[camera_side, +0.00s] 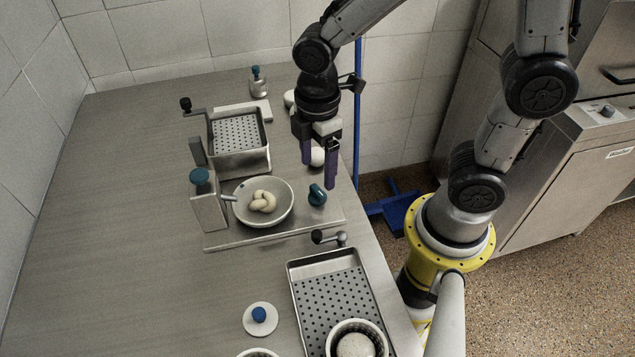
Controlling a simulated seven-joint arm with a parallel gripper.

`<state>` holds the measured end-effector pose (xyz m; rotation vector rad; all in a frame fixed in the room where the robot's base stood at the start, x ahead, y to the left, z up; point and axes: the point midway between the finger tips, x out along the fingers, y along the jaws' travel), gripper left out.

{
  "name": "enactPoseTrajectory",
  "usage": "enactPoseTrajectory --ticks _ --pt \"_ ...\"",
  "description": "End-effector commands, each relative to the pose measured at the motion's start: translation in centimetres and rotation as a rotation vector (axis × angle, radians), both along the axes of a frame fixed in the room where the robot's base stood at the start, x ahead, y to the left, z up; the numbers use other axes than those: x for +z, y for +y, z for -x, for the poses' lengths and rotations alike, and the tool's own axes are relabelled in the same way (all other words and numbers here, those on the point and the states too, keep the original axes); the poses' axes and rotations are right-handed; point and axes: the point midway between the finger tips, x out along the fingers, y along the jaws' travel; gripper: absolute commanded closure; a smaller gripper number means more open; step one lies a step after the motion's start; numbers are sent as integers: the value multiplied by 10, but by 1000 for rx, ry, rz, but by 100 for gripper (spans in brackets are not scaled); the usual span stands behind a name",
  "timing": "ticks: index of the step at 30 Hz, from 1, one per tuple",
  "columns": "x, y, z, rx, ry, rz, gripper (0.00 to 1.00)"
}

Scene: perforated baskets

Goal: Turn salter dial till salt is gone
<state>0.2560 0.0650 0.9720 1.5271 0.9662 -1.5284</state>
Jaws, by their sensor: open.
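A second teal knob (317,195) is on the right of the base. I cannot tell which knob is the salter dial, and no salt grains can be made out. My gripper (319,175) hangs above the base's right rear, its purple fingers apart and empty, close above the right teal knob.
A perforated basket in a metal tray (240,157) with a black-knobbed crank stands behind. A perforated tray (335,290) with a round white item in a basket lies in front. A blue-knobbed lid (260,318) is at the front. The table's left side is clear.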

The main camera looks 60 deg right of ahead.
Motion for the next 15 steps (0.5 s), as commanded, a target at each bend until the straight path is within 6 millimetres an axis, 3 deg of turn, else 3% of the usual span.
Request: enactPoseTrajectory --ticks 6,15 --pt "-37 0 1 0 4 1 20" --pt "-56 0 0 0 0 0 20"
